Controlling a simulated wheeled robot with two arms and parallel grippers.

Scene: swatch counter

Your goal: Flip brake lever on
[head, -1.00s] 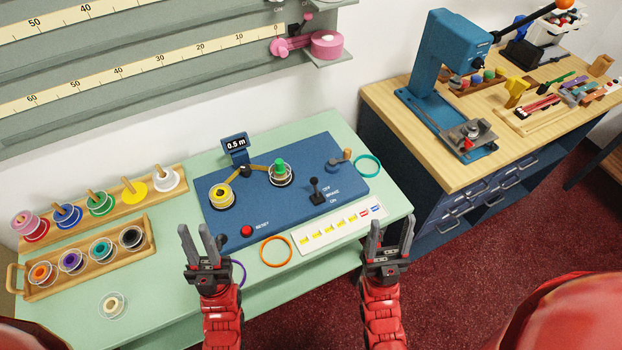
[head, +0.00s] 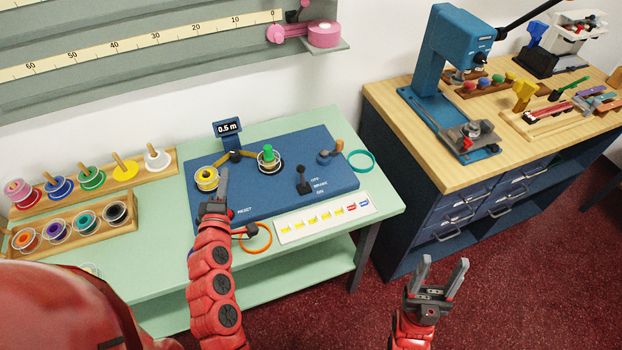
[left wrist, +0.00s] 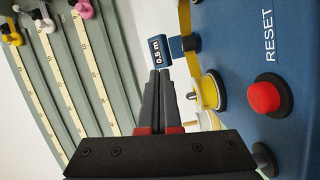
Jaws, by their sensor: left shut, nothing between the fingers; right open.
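The brake lever (head: 303,180) is a short black stick with a round knob on the blue machine panel (head: 270,198). It stands nearly upright, its knob leaning slightly toward the back, beside the printed words OFF, BRAKE and ON. My left gripper (head: 223,172) is shut and empty over the left part of the panel, just right of the yellow spool (head: 206,178) and left of the lever, apart from it. In the left wrist view its closed fingers (left wrist: 158,75) point toward the 0.5 m display. My right gripper (head: 445,262) is open and empty, in front of the counter to the right.
The red reset button (left wrist: 264,97) is close to my left gripper.

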